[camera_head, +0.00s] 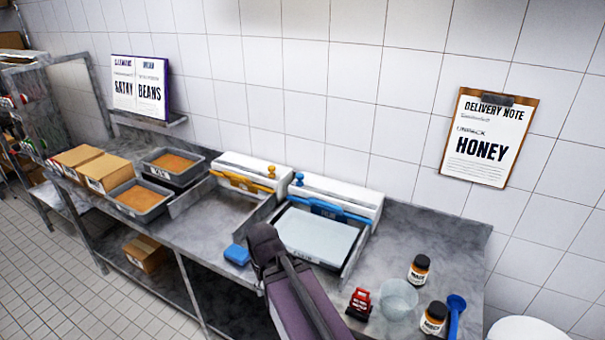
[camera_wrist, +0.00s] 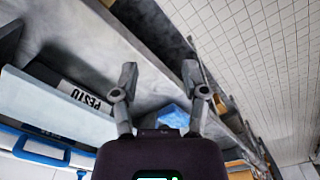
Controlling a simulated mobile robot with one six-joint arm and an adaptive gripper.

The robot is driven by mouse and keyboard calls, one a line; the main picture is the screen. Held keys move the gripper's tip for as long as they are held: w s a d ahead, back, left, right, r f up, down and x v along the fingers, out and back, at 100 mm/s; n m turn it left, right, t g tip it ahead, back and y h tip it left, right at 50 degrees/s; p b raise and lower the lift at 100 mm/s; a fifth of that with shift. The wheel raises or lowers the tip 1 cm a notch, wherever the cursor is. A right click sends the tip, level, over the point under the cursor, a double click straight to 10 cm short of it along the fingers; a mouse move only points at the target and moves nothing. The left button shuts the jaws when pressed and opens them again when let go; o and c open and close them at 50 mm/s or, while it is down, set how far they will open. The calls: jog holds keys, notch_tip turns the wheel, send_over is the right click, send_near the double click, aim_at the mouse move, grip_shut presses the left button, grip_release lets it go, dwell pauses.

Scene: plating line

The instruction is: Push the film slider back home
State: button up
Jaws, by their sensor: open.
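Two white film dispensers stand against the wall. The left one (camera_head: 255,164) has a yellow bar (camera_head: 238,183) and a yellow knob (camera_head: 271,171) near its right end. The right one (camera_head: 345,191) has a blue bar (camera_head: 328,208) and a blue knob (camera_head: 298,179) near its left end. A pale, film-covered tray (camera_head: 315,236) sits before the right dispenser. My gripper (camera_wrist: 160,70) is open and empty in the wrist view, its fingers apart above the counter. In the head view my arm hides the fingers, near the tray's left front corner.
A small blue block (camera_head: 237,254) lies on the counter left of my gripper. A red item (camera_head: 360,304), a clear bowl (camera_head: 398,298), a jar (camera_head: 418,270) and a blue scoop (camera_head: 456,312) stand to the right. Trays (camera_head: 142,212) and cardboard boxes (camera_head: 103,172) fill the left end.

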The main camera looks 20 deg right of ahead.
jog(key=shift+d, duration=0.2)
jog(key=o, duration=0.3)
jog(key=shift+o, duration=0.4)
jog(key=shift+w+d+r, duration=0.1)
jog(key=shift+w, duration=0.15)
jog(key=m+t+p, duration=0.2)
jog(key=t+p, duration=0.3)
jog(key=p, duration=1.2)
send_near(300, 175)
jog(key=w+v, duration=0.1)
jog(key=v, duration=0.3)
jog(key=shift+s+a+r+h+b, duration=0.2)
jog(key=shift+a+r+h+b, duration=0.05)
jog(key=shift+a+h+b, duration=0.05)
jog(key=shift+f, duration=0.1)
jog(key=b+x, duration=0.8)
jog(key=x, duration=0.1)
jog(key=b+x, duration=0.4)
jog(key=shift+s+f+b, duration=0.15)
jog(key=shift+f+b, duration=0.2)
